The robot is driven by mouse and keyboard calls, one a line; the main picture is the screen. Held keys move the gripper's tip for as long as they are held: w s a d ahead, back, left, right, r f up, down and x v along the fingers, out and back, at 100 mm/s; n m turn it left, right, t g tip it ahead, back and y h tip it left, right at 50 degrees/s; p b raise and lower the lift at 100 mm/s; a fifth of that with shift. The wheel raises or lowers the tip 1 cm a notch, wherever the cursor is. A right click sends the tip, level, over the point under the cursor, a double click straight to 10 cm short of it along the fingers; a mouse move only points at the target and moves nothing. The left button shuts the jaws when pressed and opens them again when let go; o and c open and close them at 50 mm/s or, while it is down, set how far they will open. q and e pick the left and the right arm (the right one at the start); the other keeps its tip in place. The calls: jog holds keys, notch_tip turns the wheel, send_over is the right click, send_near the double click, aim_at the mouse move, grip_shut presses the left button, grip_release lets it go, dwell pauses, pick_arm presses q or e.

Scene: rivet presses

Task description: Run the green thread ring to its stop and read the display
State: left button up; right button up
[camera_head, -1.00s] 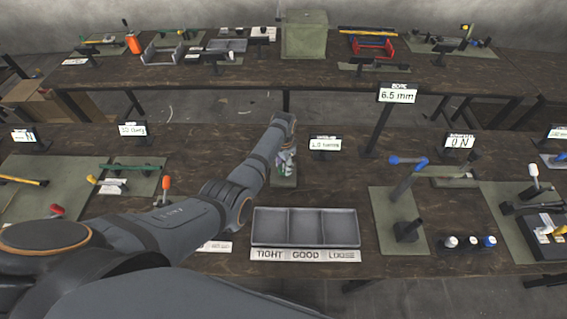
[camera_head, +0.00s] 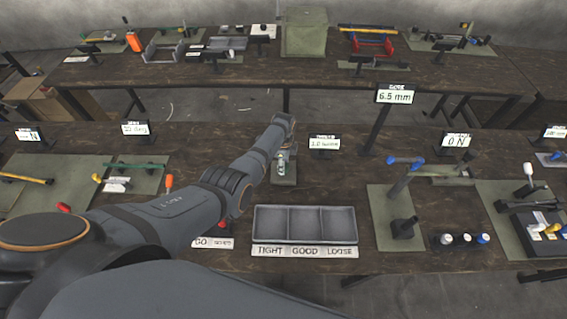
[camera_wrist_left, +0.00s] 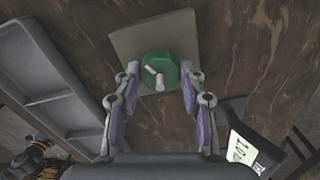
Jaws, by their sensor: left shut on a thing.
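The green thread ring (camera_wrist_left: 158,70) sits on a pale grey square plate (camera_wrist_left: 125,45) in the left wrist view, with a light peg and pointer at its middle. My left gripper (camera_wrist_left: 160,84) has a finger on each side of the ring and is shut on it. In the head view the gripper (camera_head: 283,163) is small and partly behind my arm, at the stand (camera_head: 286,181). A small display (camera_head: 324,143) stands just right of it; its text looks like "1.0" and a blurred word. The display also shows tilted in the left wrist view (camera_wrist_left: 250,146). My right gripper is not in view.
A grey three-compartment tray (camera_head: 305,207) marked TIGHT, GOOD and LOOSE lies in front of the stand, empty. A green mat with a blue-handled tool (camera_head: 404,161) is to the right. Other displays and mats line the bench. Wood around the stand is clear.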

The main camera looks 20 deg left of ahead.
pick_arm(q)
jog(key=shift+m, duration=2)
jog(key=o, duration=1.2)
jog(key=shift+c, duration=0.2)
notch_tip(320, 180, up, 12)
